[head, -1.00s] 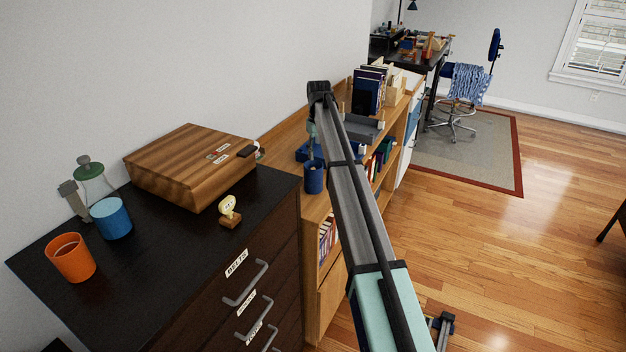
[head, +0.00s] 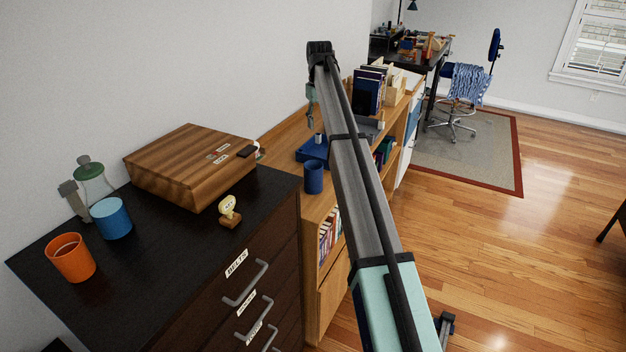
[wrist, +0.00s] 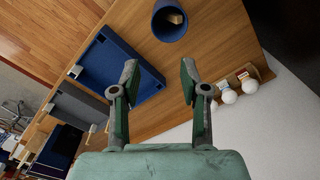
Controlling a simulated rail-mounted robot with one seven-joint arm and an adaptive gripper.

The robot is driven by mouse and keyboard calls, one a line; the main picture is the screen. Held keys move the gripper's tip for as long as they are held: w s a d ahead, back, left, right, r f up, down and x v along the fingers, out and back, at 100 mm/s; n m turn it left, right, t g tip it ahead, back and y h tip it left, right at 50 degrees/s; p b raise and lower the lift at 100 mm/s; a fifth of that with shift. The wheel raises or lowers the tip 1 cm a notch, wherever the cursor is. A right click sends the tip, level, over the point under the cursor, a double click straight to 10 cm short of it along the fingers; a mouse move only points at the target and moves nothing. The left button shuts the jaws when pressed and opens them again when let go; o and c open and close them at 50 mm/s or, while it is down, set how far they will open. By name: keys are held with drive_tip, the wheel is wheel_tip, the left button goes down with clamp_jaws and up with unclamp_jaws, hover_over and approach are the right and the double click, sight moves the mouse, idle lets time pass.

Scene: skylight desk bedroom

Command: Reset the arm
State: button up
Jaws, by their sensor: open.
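My gripper is open in the wrist view (wrist: 158,80), with nothing between its fingers. It hangs above the wooden shelf top (wrist: 205,50), apart from the things on it. In the head view my gripper (head: 310,95) is small and partly hidden by my arm, above the blue tray (head: 312,149) and the blue cup (head: 314,177). In the wrist view the blue tray (wrist: 108,66) lies left of the fingers and the blue cup (wrist: 168,20) lies beyond them, with something tan inside.
A dark dresser (head: 180,260) at left holds a wooden box (head: 190,165), a small figurine (head: 229,210), a blue mug (head: 111,218), an orange cup (head: 71,257) and a glass flask (head: 92,183). Books (head: 367,92) stand farther along the shelf. The wood floor at right is mostly clear.

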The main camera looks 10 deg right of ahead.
idle(0.3)
